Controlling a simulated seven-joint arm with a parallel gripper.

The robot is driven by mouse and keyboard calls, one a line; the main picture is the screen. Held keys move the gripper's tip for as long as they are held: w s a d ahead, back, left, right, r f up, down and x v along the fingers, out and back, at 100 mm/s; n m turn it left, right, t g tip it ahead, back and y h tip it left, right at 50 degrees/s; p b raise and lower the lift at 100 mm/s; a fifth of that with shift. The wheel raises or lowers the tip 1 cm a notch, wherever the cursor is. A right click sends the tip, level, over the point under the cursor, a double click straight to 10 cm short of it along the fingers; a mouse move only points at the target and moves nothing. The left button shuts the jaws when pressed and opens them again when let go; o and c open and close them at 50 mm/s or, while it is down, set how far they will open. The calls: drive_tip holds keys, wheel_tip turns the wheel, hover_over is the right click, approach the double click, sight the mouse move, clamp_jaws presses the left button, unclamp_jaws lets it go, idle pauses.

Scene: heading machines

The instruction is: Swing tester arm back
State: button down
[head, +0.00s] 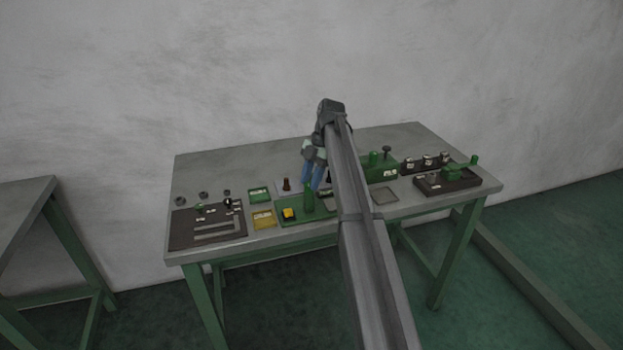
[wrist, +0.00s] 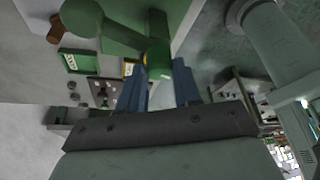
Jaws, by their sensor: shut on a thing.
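The tester (head: 308,198) appears in the head view as a green upright post on a green base plate with a yellow block, near the middle of the table. My gripper (head: 312,178), with blue fingers, is at the top of it. In the wrist view, the green tester arm (wrist: 120,32) has a round knob at its left end. My gripper (wrist: 160,88) is shut on the green part at the arm's right end, between both blue fingers. My own arm hides part of the table behind it in the head view.
A dark fixture plate (head: 207,240) lies at the left of the table, with a green tray (head: 259,195) and a yellow tray (head: 263,219) beside it. A green block device (head: 380,168) and a dark-based device with a green handle (head: 447,182) stand to the right.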

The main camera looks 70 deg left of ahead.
drive_tip(key=shift+n, duration=0.4)
drive_tip(key=c, duration=0.8)
unclamp_jaws()
drive_tip(key=shift+r, duration=0.1)
drive_tip(key=shift+w+a+r, duration=0.2)
drive_tip(key=shift+r, duration=0.35)
drive_tip(key=w+a, duration=0.2)
drive_tip(key=w, duration=0.1)
drive_tip(key=w+a, duration=0.2)
drive_tip(key=w, duration=0.2)
drive_tip(key=w+a, duration=0.2)
drive_tip(key=w, duration=0.1)
drive_tip(key=shift+w+f, duration=0.1)
drive_tip(key=shift+w, duration=0.05)
